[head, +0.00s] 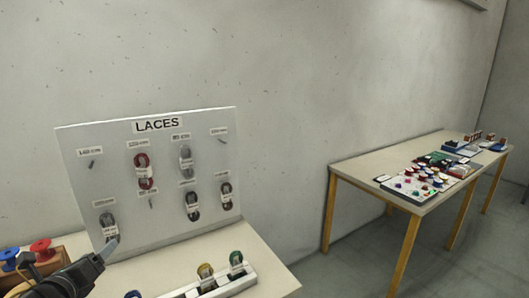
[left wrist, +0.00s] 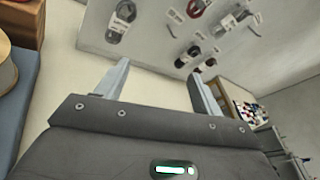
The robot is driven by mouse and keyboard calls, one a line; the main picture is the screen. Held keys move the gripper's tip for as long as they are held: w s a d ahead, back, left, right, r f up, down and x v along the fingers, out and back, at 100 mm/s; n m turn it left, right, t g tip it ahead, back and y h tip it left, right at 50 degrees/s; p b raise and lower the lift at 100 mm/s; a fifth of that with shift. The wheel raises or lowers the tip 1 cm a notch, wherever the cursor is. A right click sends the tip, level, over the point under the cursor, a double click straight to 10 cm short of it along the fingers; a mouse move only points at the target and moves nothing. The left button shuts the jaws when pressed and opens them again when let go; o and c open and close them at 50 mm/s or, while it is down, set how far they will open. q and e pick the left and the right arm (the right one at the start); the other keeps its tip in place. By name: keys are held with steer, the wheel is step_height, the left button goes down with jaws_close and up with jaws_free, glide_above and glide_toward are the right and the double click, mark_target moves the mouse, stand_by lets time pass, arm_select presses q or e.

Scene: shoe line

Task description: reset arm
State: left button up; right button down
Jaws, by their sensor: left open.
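My left gripper (head: 108,249) comes in at the lower left of the head view, in front of the lower left part of the white LACES board (head: 165,215). In the left wrist view its two fingers (left wrist: 157,82) stand apart with nothing between them. The board carries several lace bundles on pegs, among them a red one (head: 143,171) and dark ones (head: 193,205). A grey bundle (head: 109,225) hangs just behind the gripper's tip; I cannot tell whether they touch. My right gripper is not in view.
A wooden box with blue and red spools (head: 40,250) stands at the left. A white rack (head: 232,284) with coloured rolls lies before the board. A second table (head: 425,207) with many small items stands at the right, across a floor gap.

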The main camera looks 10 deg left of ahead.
arm_select(q)
steer(key=s+d+f+n+g, duration=0.2)
steer(key=s+f+n, duration=0.1)
steer(key=f, duration=0.3)
steer(key=s+d+f+n+g, duration=0.2)
steer(key=s+f+n, duration=0.2)
steer(key=f+n, duration=0.2)
steer(key=s+d+f+n+g, duration=0.2)
steer(key=s+f+n, duration=0.1)
steer(key=f, duration=0.4)
steer(key=shift+s+d+n+h, duration=0.2)
steer(key=shift+d+n+h, duration=0.15)
steer(key=shift+n, duration=0.35)
steer(key=s+d+f+n+g+h, duration=0.1)
steer(key=s+d+f+n+g, duration=0.2)
steer(key=s+d+f+n, duration=0.3)
steer(key=s+d+f+n+g+h, duration=0.2)
steer(key=s+d+f+n+g, duration=0.15)
steer(key=s+d+n, duration=0.45)
step_height(320, 180, down, 26)
steer(key=s+m, duration=0.1)
steer(key=s, duration=0.1)
steer(key=s+a+f+g, duration=0.2)
steer(key=s+a+f, duration=0.1)
steer(key=s+f, duration=1.3)
steer(key=shift+y, duration=0.35)
steer(key=shift+a, duration=0.1)
